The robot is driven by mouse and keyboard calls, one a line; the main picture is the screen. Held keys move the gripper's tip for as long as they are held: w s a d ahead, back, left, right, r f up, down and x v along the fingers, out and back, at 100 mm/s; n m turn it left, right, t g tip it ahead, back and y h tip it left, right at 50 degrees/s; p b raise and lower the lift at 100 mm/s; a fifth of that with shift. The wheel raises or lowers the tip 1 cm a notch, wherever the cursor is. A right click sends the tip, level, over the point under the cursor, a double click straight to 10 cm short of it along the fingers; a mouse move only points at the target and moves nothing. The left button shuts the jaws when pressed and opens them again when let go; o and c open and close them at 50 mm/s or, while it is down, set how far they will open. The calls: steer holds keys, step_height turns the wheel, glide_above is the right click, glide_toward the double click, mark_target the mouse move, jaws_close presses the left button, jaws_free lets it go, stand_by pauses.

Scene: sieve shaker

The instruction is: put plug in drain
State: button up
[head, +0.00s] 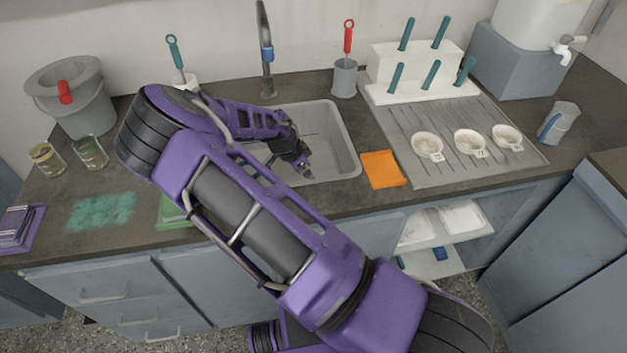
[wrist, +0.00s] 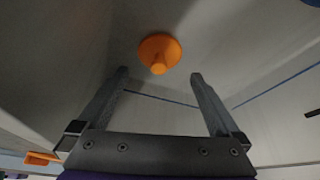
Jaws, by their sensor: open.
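An orange plug (wrist: 158,52) with a round flange and a short knob shows in the wrist view, against the grey inside of the sink. I cannot tell whether it sits in a drain; no drain opening is clearly visible. My gripper (wrist: 158,75) is open and empty, its two fingers apart, with the plug just beyond the fingertips and between them in the picture. In the head view my gripper (head: 303,168) reaches down into the sink (head: 342,135), and the plug is not seen there, my arm covering part of the basin.
A faucet (head: 265,55) stands behind the sink. An orange cloth (head: 383,168) lies at its right, beside a drainboard (head: 470,172) with several white cups. A grey holder (head: 344,78) with a red-handled brush stands behind. A grey bucket (head: 85,105) is at the left.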

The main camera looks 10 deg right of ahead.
steer(key=v, duration=0.6)
steer(key=shift+p, duration=0.3)
steer(key=shift+r, duration=0.15)
